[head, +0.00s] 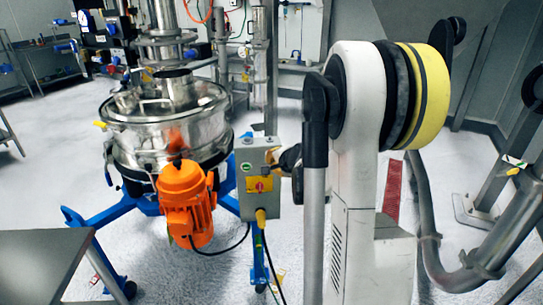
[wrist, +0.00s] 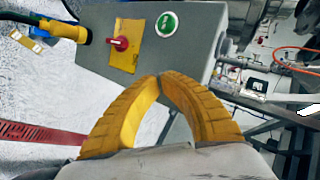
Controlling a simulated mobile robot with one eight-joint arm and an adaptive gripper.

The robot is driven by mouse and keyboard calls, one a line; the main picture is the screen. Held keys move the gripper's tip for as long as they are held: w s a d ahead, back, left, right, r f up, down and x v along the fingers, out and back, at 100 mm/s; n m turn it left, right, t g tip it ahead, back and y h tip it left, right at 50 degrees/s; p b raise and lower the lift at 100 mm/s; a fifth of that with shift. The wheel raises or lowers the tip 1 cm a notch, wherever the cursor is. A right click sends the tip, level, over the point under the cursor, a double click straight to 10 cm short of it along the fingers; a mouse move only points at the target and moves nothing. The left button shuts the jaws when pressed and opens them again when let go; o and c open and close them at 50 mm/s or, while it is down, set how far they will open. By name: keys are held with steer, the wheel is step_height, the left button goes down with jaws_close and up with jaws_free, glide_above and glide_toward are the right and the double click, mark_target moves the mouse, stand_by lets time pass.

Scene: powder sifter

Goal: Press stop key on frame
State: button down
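The grey control box (head: 259,157) stands on the sifter's frame and also fills the upper middle of the wrist view (wrist: 198,45). On its face are a yellow plate with a red knob (wrist: 121,43) and a round green-and-white button (wrist: 167,24). The head view shows the same red knob (head: 260,185) below the green button (head: 247,167). My gripper (wrist: 160,79) has yellow ridged fingers with their tips together and nothing between them. The tips overlap the box's edge in the wrist view; I see no contact with knob or button. My arm hides part of the gripper in the head view.
The steel sifter (head: 165,125) with an orange motor (head: 187,203) stands left of the box on blue legs (head: 110,210). A yellow cable plug (wrist: 65,30) hangs below the box. A grey table (head: 40,262) is at front left. Open floor (head: 180,275) lies in front.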

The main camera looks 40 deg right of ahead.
stand_by(0.3)
steer(key=s+a, duration=0.1)
steer(key=s, duration=0.1)
steer(key=s+a, duration=0.2)
stand_by(0.4)
stand_by(0.6)
steer(key=s+a+r+n+g+y, duration=0.1)
steer(key=s+a+r+n, duration=0.3)
steer(key=a, duration=0.6)
steer(key=s+a+r+n+y, duration=0.15)
steer(key=a+n, duration=0.35)
steer(key=a, duration=0.6)
steer(key=s+a+n+g+y, duration=0.1)
steer(key=s+a+n+g, duration=0.1)
steer(key=s+a+n, duration=0.7)
steer(key=s+a, duration=0.3)
steer(key=s, duration=0.1)
steer(key=shift+g, duration=0.3)
steer(key=shift+r, duration=0.1)
